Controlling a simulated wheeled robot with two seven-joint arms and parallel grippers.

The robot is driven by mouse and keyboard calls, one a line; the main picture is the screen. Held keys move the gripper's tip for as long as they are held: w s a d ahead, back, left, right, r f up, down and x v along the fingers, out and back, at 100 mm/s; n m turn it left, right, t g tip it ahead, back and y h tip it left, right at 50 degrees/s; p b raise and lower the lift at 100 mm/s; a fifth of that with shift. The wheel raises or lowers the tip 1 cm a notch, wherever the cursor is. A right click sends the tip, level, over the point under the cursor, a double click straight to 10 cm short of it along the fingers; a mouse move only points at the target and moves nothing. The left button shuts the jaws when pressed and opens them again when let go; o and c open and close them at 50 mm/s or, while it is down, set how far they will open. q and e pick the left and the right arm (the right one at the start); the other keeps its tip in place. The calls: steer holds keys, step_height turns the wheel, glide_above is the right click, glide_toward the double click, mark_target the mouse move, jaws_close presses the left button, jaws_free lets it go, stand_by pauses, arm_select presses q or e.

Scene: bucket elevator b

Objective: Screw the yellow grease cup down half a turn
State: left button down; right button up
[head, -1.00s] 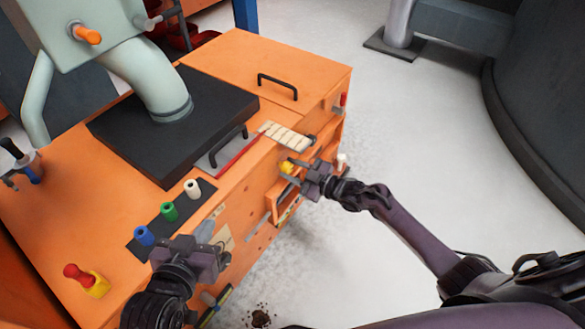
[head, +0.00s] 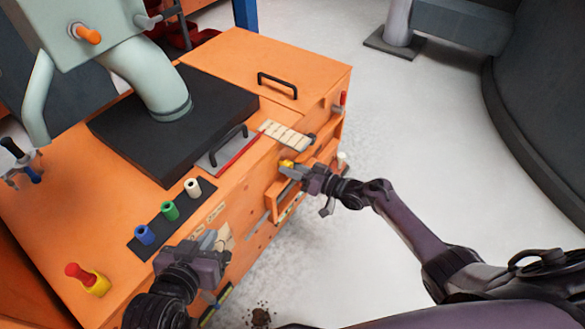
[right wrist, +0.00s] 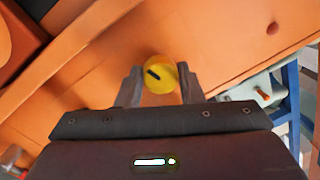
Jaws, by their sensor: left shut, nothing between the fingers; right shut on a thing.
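The yellow grease cup (head: 287,164) sits on the side of the orange cabinet, below the row of cream tags. In the right wrist view it is a round yellow cap (right wrist: 160,74) with a dark slot mark tilted across its left part. My right gripper (head: 297,170) is shut on the cup, with one finger on each side of it in the right wrist view. My left gripper (head: 212,244) is shut and empty at the cabinet's front face, near the lower left. The cup's underside and thread are hidden.
Blue, green (head: 169,211) and white knobs stand on a black strip on the cabinet top (head: 110,225). A red-and-yellow button (head: 90,280) is at the lower left. A small shelf opening (head: 275,200) lies below the cup. The grey floor (head: 430,130) is clear at right.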

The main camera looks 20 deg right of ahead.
arm_select(q)
steer(key=shift+r, duration=0.1)
arm_select(e)
steer(key=shift+s+f+m, duration=0.1)
steer(key=shift+f+m, duration=0.05)
steer(key=shift+m, duration=1.35)
steer(key=o, duration=1)
arm_select(q)
steer(key=s+a+f+g+y+p, duration=0.1)
steer(key=s+a+f+g+y, duration=0.1)
steer(key=s+f+g, duration=0.3)
steer(key=s+f, duration=0.3)
steer(key=shift+a+p, duration=0.15)
steer(key=shift+p, duration=0.2)
arm_select(e)
steer(key=v, duration=0.7)
steer(key=shift+s+d, duration=0.3)
